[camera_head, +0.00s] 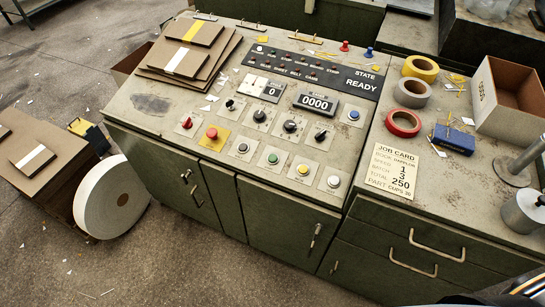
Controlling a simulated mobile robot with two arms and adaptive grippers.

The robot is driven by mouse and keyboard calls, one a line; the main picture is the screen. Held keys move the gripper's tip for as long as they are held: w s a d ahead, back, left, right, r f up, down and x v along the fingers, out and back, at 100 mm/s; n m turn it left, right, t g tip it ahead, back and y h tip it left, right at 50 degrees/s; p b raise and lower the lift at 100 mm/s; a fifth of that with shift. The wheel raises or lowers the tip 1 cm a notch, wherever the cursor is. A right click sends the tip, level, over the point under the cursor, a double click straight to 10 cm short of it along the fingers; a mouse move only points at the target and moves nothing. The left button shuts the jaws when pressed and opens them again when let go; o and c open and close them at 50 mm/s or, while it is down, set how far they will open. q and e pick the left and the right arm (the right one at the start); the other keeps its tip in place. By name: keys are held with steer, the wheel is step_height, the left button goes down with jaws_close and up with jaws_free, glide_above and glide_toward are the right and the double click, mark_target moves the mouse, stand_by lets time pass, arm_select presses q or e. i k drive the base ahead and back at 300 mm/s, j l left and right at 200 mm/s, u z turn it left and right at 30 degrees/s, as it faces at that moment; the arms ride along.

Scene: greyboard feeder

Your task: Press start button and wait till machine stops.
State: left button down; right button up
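The control panel of the machine (225,115) shows in the head view, its "STATE" display (362,80) reading "READY". The counter (318,103) shows 0000 and the speed display (271,92) shows 0. A green button (272,158) sits in the front row; its label is too small to read. A red mushroom button (212,134) stands on a yellow plate at the left.
A job card (392,169) lies right of the panel. Tape rolls (404,123), a blue block (454,139) and an open cardboard box (512,98) stand on the right counter. Greyboards (190,55) are stacked at the panel's back left. A large white roll (111,197) stands on the floor.

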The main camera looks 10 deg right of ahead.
mark_target(272, 158)
steer(key=i+j+z, duration=0.1)
steer(key=j+z, duration=0.2)
steer(key=z, duration=0.15)
steer(key=j+z, duration=0.3)
steer(key=z, duration=0.2)
steer(key=j+z, duration=0.25)
steer(key=j, duration=1.5)
